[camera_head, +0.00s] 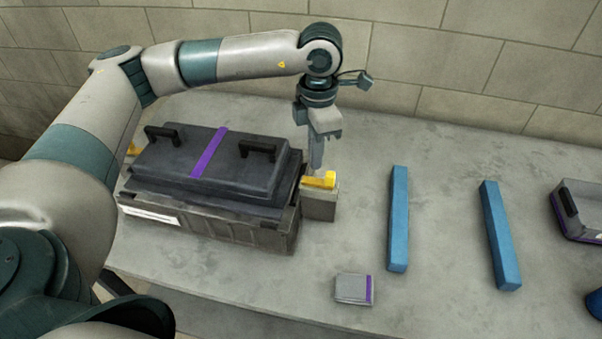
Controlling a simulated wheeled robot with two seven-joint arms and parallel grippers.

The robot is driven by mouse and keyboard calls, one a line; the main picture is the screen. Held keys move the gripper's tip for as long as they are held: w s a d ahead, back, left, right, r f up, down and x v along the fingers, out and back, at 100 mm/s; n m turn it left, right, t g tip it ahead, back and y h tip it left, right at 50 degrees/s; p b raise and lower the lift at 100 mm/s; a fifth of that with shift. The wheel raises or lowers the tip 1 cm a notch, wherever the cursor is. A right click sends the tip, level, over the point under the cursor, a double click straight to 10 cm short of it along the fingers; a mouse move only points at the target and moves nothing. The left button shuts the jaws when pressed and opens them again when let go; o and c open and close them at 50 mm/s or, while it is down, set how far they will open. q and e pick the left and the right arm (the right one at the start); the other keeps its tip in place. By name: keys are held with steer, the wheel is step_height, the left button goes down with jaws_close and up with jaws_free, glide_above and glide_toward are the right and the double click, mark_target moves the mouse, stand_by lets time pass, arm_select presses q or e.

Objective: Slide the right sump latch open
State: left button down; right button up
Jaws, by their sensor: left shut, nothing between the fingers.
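The sump (200,220) is a dark box with a black lid (250,181) that carries a purple stripe and two black handles. The right sump latch (318,181) is a yellow piece on top of a grey block (320,206) at the box's right side. My left gripper (316,168) points down just above and behind the yellow latch, with its fingers shut. Whether the fingertips touch the latch I cannot tell. A bit of yellow (133,150) shows at the box's left side, mostly hidden by my left arm. My right gripper is not in view.
A small grey block with a purple stripe (353,289) lies in front on the grey table (440,290). Two blue bars (398,218) (499,235) lie to the right. A dark purple-edged tray (583,208) is at the right edge. A stone wall stands behind.

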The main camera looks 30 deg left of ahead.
arm_select(q)
steer(key=shift+d+r+p, duration=0.1)
steer(key=shift+r+p, duration=0.25)
steer(key=shift+r, duration=0.55)
steer(key=shift+r+p, duration=0.35)
steer(key=shift+r, duration=0.6)
